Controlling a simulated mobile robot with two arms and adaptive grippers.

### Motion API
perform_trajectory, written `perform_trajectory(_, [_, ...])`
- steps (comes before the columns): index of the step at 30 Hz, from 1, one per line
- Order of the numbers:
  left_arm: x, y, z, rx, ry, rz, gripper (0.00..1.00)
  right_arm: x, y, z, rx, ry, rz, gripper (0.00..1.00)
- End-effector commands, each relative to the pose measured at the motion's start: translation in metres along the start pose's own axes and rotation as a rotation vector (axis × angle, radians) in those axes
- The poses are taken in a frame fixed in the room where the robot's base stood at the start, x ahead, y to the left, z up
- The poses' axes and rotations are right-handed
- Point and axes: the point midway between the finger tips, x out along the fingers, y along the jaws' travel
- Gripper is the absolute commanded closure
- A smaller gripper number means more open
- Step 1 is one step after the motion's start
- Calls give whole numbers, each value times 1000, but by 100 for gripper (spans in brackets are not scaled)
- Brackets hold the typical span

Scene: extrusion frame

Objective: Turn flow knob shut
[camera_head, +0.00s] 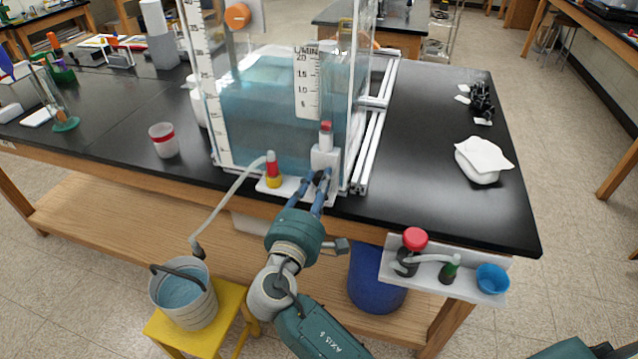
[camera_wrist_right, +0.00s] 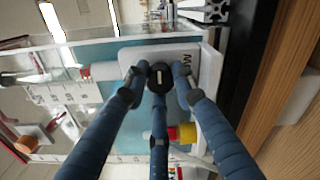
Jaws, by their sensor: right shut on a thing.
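The flow knob (camera_wrist_right: 160,77) is a black round knob with a white mark on its face, seen in the right wrist view. It sits on the front of the white flow meter block (camera_head: 325,157), below an L/MIN scale plate (camera_head: 308,85). My right gripper (camera_head: 320,180) reaches up to the block from the front. Its blue fingers (camera_wrist_right: 160,85) are shut around the knob, touching its rim from several sides. In the head view the fingers hide most of the knob. My left gripper is not in view.
A clear water tank (camera_head: 265,105) stands behind the block. A red and yellow valve (camera_head: 272,170) with a hose sits just left of my gripper. A bucket (camera_head: 183,292) stands on a yellow stool. A small shelf (camera_head: 440,278) juts out at right. The bench's right side is mostly clear.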

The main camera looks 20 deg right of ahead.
Motion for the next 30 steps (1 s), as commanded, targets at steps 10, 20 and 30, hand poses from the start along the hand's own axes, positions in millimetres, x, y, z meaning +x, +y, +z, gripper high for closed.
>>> perform_trajectory(10, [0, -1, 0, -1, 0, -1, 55, 0, -1, 0, -1, 1, -2, 55])
perform_trajectory(20, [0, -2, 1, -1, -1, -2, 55, -36, -2, -2, -1, 5, -4, 55])
perform_trajectory(30, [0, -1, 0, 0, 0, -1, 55, -103, -2, -1, -1, 2, -5, 55])
